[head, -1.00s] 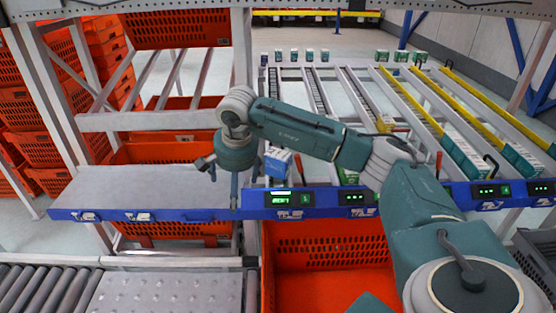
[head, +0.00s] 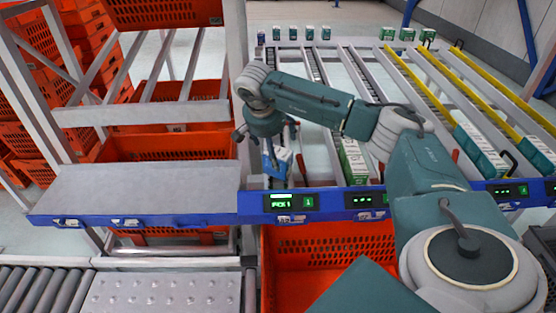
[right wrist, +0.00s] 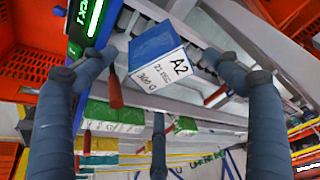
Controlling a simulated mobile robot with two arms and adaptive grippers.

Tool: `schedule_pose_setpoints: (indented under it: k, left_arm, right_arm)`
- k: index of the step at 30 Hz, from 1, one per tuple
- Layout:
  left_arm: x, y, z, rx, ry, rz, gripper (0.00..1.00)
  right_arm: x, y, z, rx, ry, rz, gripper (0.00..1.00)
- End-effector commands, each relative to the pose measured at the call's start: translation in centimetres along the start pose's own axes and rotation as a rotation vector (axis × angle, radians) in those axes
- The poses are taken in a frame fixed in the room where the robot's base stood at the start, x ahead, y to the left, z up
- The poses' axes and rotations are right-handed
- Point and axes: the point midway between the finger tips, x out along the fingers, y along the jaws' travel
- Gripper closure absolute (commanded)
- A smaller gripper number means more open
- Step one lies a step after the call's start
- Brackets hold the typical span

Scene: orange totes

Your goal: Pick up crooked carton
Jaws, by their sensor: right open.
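The crooked carton (head: 283,162), blue and white, sits askew at the front end of the leftmost rack lane, behind the blue front rail. In the right wrist view it is the carton (right wrist: 158,58) with a blue side and a white face marked "A2" and "300 G". My right gripper (head: 268,147) is just above it in the head view and partly covers it. In the right wrist view its fingers (right wrist: 165,85) are spread wide around the carton, with a visible gap on each side. My left gripper is not in view.
Green-and-white cartons (head: 352,160) stand in the lane to the right. The blue rail (head: 335,200) carries lit displays. Red-handled levers (right wrist: 114,88) stand close to the carton. An orange tote (head: 330,246) sits below the rail. A bare grey shelf (head: 140,188) lies to the left.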

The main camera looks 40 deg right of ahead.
Motion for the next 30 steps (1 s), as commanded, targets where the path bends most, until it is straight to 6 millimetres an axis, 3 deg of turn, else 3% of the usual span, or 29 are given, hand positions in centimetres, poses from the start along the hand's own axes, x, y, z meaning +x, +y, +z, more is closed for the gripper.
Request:
schedule_pose_setpoints:
  k: [9,18,27,30]
  left_arm:
    - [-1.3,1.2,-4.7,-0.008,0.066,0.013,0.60]
    - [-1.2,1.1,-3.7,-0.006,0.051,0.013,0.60]
    - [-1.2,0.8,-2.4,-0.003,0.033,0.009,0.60]
    - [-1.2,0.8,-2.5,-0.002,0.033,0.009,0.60]
  right_arm:
    - [4.3,-0.1,-0.1,0.000,-0.001,0.002,0.12]
    - [4.7,-0.1,-0.1,-0.001,-0.001,0.001,0.14]
    - [4.7,-0.1,-0.1,0.000,-0.001,0.001,0.73]
    - [4.7,-0.1,-0.1,0.000,0.000,0.000,0.73]
